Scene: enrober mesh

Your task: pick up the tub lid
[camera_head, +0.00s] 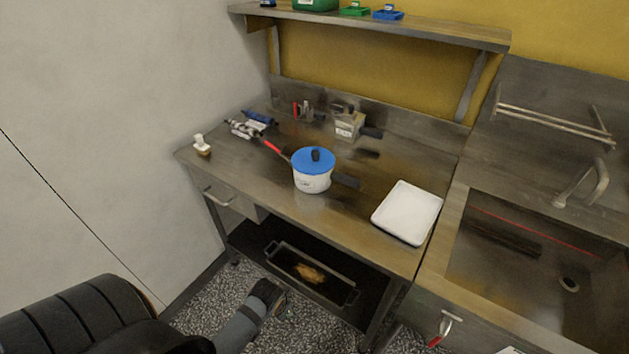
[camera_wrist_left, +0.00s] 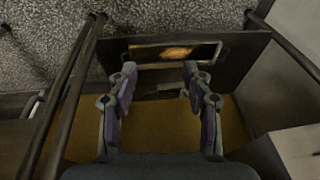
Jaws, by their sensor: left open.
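A white tub (camera_head: 312,181) stands upright on the steel table, with a round blue tub lid (camera_head: 314,160) on top. The lid has a dark knob at its centre. My left gripper (camera_head: 274,291) is low in front of the table, well below the lid and apart from it. In the left wrist view my left gripper (camera_wrist_left: 159,76) is open, with nothing between its fingers. The tub and lid do not show in that view. My right gripper is in neither view.
A dark tray (camera_head: 318,275) with something brown in it lies on the lower shelf; it also shows in the left wrist view (camera_wrist_left: 136,55). A white tray (camera_head: 408,212) lies right of the tub. A red-handled tool (camera_head: 273,148) is close left of it. A sink (camera_head: 520,265) adjoins the table.

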